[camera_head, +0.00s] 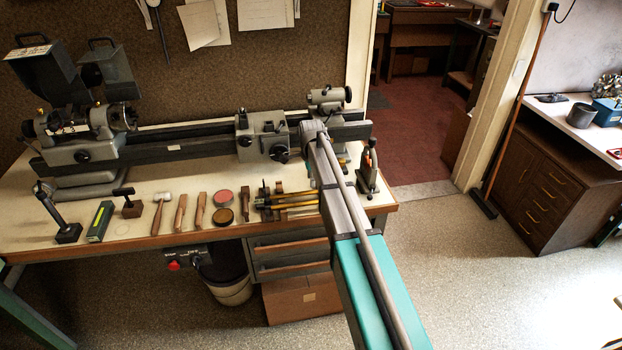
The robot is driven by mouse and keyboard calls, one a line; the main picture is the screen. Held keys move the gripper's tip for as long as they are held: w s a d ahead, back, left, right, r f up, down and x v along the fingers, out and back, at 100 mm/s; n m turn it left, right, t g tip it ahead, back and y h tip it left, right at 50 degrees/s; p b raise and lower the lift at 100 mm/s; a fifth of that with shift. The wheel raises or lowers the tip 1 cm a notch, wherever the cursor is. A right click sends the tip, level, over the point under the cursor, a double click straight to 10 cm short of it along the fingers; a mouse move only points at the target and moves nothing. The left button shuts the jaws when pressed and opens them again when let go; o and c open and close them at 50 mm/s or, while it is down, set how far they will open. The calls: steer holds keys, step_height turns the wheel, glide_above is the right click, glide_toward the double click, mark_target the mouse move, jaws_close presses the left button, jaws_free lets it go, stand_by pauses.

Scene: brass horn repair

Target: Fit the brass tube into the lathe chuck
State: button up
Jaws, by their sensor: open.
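The grey lathe (190,134) stands along the back of the bench. Its headstock (78,145) is at the left, with a round part that looks like the chuck (124,118) on its right side, small and hard to make out. Several yellowish rods (290,204) lie side by side on the bench, partly hidden by my arm. I cannot tell whether one of them is the brass tube. My arm reaches from the bottom of the view up to the right part of the lathe. My gripper does not show.
The lathe carriage (264,137) and tailstock (327,100) are on the right half of the bed. Mallets, tins and tools line the front of the wooden bench (130,243). A raised guard (45,78) stands over the headstock. The floor (470,285) to the right is clear.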

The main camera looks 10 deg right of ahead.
steer(key=shift+f+b, duration=2.55)
steer(key=shift+f, duration=0.35)
jaws_close()
steer(key=shift+r, duration=0.2)
steer(key=shift+r+p, duration=2.6)
steer(key=shift+p, duration=0.2)
